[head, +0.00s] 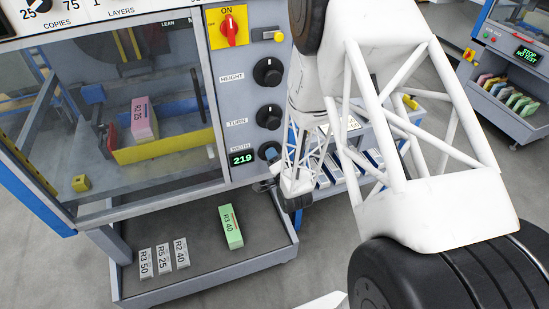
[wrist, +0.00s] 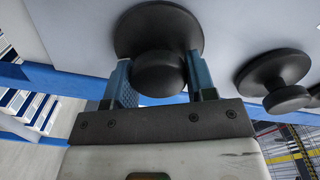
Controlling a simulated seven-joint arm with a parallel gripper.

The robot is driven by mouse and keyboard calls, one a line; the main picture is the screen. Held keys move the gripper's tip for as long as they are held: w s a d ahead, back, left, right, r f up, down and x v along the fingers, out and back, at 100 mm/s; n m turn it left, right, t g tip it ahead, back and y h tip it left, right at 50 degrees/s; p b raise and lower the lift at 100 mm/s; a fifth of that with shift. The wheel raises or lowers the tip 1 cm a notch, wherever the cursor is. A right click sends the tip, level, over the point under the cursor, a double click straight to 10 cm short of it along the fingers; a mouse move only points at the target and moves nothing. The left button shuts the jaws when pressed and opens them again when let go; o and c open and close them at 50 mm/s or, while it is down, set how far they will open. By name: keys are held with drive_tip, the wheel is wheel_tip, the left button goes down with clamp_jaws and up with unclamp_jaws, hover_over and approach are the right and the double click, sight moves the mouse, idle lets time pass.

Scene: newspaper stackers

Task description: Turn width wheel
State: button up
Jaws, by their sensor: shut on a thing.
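The width wheel (head: 268,150) is a dark knob at the bottom of the column of knobs on the grey machine panel, below the label WIDTH. A small display (head: 242,158) beside it reads 219 in green. My gripper (head: 268,170) is at this wheel in the head view, partly hiding it. In the wrist view, the blue fingers of my gripper (wrist: 158,85) stand on both sides of the wheel's round black grip (wrist: 160,73), in front of its wide black disc (wrist: 158,30). The gripper is shut on the wheel. The finger contact is partly hidden.
The turn knob (head: 269,116) and height knob (head: 267,71) sit just above the wheel. A red and yellow switch (head: 231,26) is at the top. A tray (head: 200,273) below holds a green block (head: 230,228) and several grey blocks (head: 163,258). A blue-framed rack stands behind my arm.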

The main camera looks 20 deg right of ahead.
drive_tip(key=m, duration=0.4)
drive_tip(key=shift+f+m, duration=0.1)
drive_tip(key=shift+m, duration=0.2)
drive_tip(key=m, duration=0.4)
drive_tip(key=shift+f, duration=0.1)
drive_tip(key=shift+m, duration=0.3)
drive_tip(key=o, duration=0.9)
drive_tip(key=s, duration=0.7)
drive_tip(key=shift+s, duration=0.4)
